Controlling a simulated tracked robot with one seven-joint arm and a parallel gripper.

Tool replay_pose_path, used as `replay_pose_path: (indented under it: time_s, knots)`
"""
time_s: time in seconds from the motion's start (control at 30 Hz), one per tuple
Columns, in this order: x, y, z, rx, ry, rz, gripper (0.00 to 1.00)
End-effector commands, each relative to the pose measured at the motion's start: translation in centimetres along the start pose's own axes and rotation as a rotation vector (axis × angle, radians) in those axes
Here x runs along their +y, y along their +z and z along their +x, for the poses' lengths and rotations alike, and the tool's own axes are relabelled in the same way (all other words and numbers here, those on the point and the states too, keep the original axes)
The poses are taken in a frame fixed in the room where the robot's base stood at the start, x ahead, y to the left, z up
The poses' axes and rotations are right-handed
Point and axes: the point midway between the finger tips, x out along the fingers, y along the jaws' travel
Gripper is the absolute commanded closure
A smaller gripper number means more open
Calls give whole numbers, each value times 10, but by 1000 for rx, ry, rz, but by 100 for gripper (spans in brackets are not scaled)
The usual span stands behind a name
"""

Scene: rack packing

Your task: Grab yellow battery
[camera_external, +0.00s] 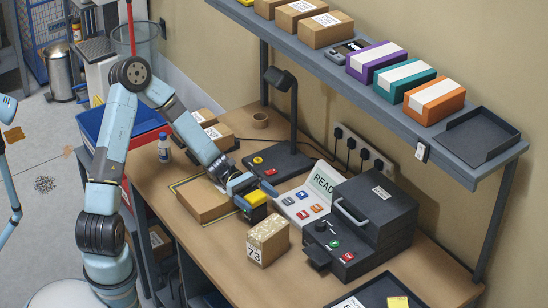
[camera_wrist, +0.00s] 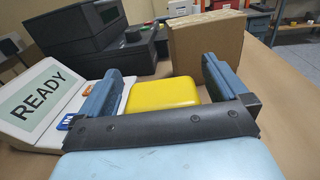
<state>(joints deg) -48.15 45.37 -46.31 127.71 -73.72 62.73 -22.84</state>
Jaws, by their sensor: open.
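The yellow battery (camera_wrist: 163,94) shows as a yellow block with rounded corners between the two blue fingers of my gripper (camera_wrist: 160,82) in the wrist view. Its lower part is hidden behind the gripper's dark front edge. In the external view, the yellow block (camera_external: 257,198) sits at the fingers of my gripper (camera_external: 251,193), over the workbench, left of the READY panel. The fingers are spread on either side of it, and the jaws are open. I cannot tell whether either finger touches it.
The READY panel (camera_external: 308,196) and a black machine (camera_external: 365,225) stand to the right. A box marked 73 (camera_external: 268,241) is in front, and a flat carton (camera_external: 202,200) lies left. A black lamp (camera_external: 291,120) stands behind. A shelf (camera_external: 385,90) hangs above. Bare bench lies at front left.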

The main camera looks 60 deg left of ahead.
Motion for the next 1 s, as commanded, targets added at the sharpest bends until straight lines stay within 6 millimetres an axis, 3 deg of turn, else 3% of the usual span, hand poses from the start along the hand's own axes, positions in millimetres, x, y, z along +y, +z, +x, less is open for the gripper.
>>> replay_pose_path:
  time_s: [0.27,1.0]
  knots:
    - [0,0,2,0,1,0,0]
    - [0,0,2,0,1,0,70]
